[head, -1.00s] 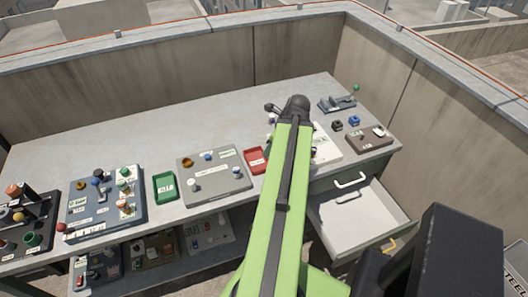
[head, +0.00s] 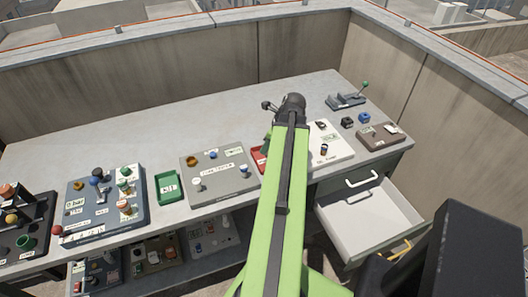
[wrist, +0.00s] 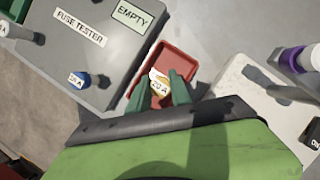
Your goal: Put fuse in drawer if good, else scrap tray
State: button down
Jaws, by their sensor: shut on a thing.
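In the head view my arm hides the fuse and most of the red tray (head: 257,157). The grey fuse tester (head: 222,178) is left of the tray; its sign reads EMPTY in the wrist view (wrist: 131,16). The drawer (head: 347,228) below the bench's right end is open, its visible floor bare.
A white panel (head: 333,153) with a dark-and-blue piece is right of my arm. Several panels fill the bench's left end. The bench's back is clear.

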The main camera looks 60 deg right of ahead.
notch_tip(320, 180, down, 3)
jog(key=shift+w+f+b, duration=0.1)
jog(key=shift+f+b, duration=0.1)
jog(key=shift+b, duration=0.85)
jog(key=shift+w+a+r, duration=0.1)
jog(key=shift+a+r, duration=0.05)
jog(key=shift+r, duration=0.15)
jog(key=shift+f, duration=0.25)
jog(key=c, duration=1.2)
grip_release()
jog(key=shift+o, duration=0.2)
jog(key=shift+r, duration=0.1)
jog(key=p+v, duration=1.1)
jog(key=v, duration=0.1)
jog(key=shift+r+p, duration=0.2)
jog(key=shift+p, duration=0.15)
jog(key=shift+w, duration=0.15)
